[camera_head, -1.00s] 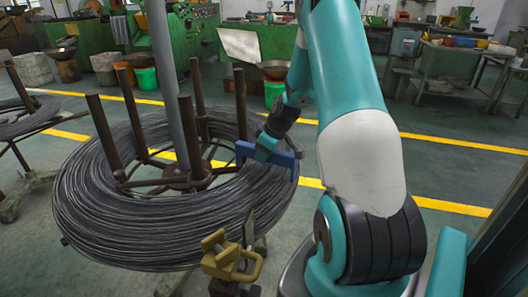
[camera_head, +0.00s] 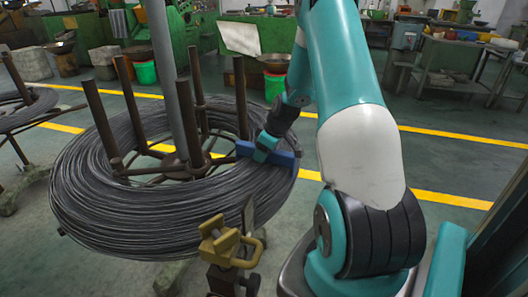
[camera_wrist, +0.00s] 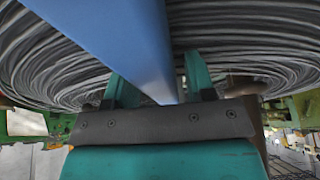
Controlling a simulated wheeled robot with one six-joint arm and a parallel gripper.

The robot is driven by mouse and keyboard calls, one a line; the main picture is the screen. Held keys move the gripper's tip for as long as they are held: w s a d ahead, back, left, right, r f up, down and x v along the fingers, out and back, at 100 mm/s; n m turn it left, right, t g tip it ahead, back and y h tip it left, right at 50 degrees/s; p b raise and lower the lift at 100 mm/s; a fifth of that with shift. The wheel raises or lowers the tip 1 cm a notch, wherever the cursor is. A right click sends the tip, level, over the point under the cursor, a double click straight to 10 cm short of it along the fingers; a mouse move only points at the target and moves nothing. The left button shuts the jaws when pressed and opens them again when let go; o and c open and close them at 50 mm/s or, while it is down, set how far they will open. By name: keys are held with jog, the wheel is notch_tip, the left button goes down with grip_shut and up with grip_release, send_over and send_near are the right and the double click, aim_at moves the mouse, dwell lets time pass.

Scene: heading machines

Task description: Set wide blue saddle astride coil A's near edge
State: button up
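Coil A appears to be the large grey wire coil (camera_head: 110,215) around the upright posts in the head view. The wide blue saddle (camera_head: 284,158) is a blue bar at the coil's right-hand side, over the windings. My gripper (camera_head: 265,148) holds it from above. In the wrist view the saddle (camera_wrist: 115,35) runs between the two teal fingers of my gripper (camera_wrist: 155,85), with coil windings (camera_wrist: 45,60) on both sides. The saddle's underside is hidden, so I cannot tell whether it rests on the wire or straddles the edge.
A brass-coloured clamp-like fitting (camera_head: 225,243) stands in front of the coil. A grey pole (camera_head: 172,80) and brown posts (camera_head: 101,122) rise inside the coil. Another coil stand (camera_head: 25,112) is at the left. Open floor (camera_head: 450,170) lies to the right.

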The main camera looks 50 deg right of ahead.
jog(key=shift+o, duration=0.3)
jog(key=w+r+p+v, duration=0.1)
jog(key=p+v, duration=0.7)
jog(key=v, duration=1.5)
jog(key=shift+w+a+r, duration=0.3)
jog(key=shift+w+r, duration=0.1)
jog(key=shift+w, duration=0.15)
